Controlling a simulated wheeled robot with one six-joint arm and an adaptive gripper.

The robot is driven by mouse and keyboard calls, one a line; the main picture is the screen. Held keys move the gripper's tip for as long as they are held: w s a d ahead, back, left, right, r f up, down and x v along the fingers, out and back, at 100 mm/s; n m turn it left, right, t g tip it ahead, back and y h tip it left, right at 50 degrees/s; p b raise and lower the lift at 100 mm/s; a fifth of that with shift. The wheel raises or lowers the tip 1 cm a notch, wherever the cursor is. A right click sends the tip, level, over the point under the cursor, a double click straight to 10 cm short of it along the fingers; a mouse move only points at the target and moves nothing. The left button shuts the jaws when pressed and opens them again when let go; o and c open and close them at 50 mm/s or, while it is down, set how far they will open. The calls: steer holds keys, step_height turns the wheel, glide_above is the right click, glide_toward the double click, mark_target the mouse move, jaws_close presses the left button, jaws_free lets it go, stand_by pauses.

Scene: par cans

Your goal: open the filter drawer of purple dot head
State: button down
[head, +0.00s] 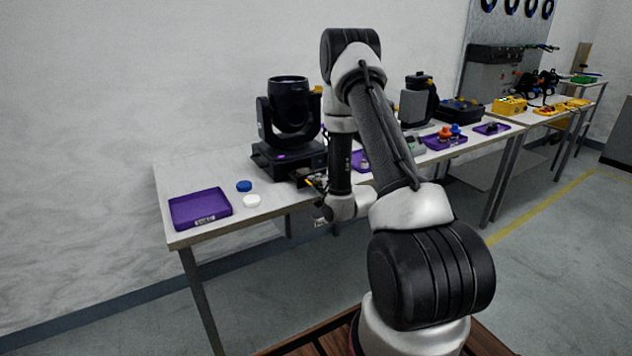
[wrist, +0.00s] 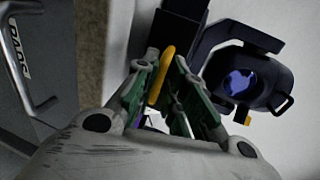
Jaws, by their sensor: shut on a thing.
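The black moving head with a purple mark on its base (head: 287,125) stands upright on the table. In the wrist view its dark head (wrist: 240,82) shows a violet lens, tilted by the camera's angle. My gripper (head: 316,186) is low at the base's front right, by the table edge. In the wrist view my gripper (wrist: 172,80) has its green-sided fingers closed around a curved yellow handle (wrist: 161,75). The handle appears to belong to the filter drawer.
A purple tray (head: 200,207), a blue cap (head: 244,186) and a white cap (head: 252,201) lie to the left on the table. Another purple tray (head: 446,142) and a yellow case (head: 509,106) are farther right. The floor in front of the table is clear.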

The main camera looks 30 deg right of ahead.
steer(key=shift+s+f, duration=0.2)
steer(key=shift+f, duration=0.15)
steer(key=c, duration=1.6)
jaws_free()
steer(key=shift+w, duration=0.1)
steer(key=shift+o, duration=0.2)
steer(key=shift+r, duration=0.1)
steer(key=shift+w, duration=0.1)
steer(key=shift+r, duration=0.1)
steer(key=v, duration=0.7)
steer(key=shift+s, duration=0.25)
